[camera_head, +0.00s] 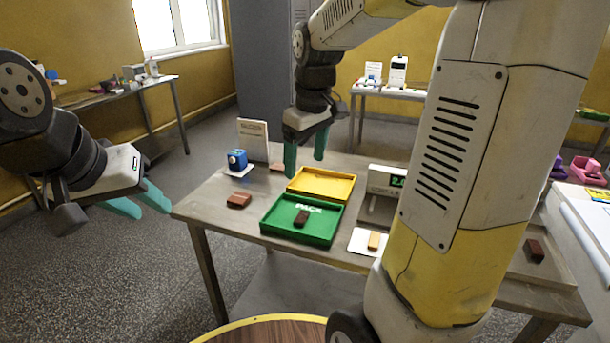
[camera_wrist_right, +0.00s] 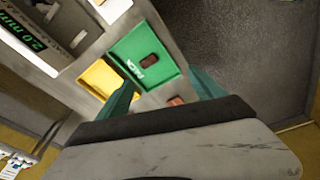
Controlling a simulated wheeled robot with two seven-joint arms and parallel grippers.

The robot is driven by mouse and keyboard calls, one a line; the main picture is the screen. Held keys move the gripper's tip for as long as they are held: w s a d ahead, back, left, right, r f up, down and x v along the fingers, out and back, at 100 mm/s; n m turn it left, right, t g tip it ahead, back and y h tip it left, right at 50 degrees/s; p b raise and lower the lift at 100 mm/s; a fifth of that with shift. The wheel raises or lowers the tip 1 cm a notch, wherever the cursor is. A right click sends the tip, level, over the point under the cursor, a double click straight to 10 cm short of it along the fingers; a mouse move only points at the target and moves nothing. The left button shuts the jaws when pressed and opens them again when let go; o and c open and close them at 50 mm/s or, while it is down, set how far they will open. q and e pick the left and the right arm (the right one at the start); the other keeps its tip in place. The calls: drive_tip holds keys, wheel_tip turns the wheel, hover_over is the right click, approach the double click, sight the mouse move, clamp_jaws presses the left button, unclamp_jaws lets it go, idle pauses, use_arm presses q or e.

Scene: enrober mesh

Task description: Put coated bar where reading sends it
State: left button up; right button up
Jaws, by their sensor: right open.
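A dark brown coated bar (camera_head: 301,218) lies in the green tray marked PACK (camera_head: 325,238); the bar also shows in the right wrist view (camera_wrist_right: 149,60). A yellow tray (camera_head: 337,188) adjoins the green one at the back. A gauge with a green-lit display (camera_head: 397,181) stands to the right, partly hidden by my arm; in the right wrist view its display (camera_wrist_right: 24,31) seems to read 20 mm. My right gripper (camera_head: 305,152) is open and empty above the table, behind the trays. My left gripper (camera_head: 145,207) is open and empty, left of the table.
A reddish-brown bar (camera_head: 239,200) lies left of the green tray. A blue device (camera_head: 237,160) and a printed sign (camera_head: 253,138) stand at the back left. A tan bar (camera_head: 374,240) rests on a white card. Another brown bar (camera_head: 535,249) lies at the right. My right arm hides part of the table.

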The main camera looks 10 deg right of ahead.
drive_tip(key=s+r+m+t, duration=0.1)
drive_tip(key=s+m+t, duration=0.1)
drive_tip(key=s, duration=0.5)
drive_tip(key=s+a+r+m+t+y, duration=0.1)
drive_tip(key=s+m, duration=0.3)
drive_tip(key=s, duration=0.4)
drive_tip(key=shift+s+r+t+y, duration=0.25)
drive_tip(key=shift+r+t+y, duration=0.05)
drive_tip(key=shift+r+t, duration=0.3)
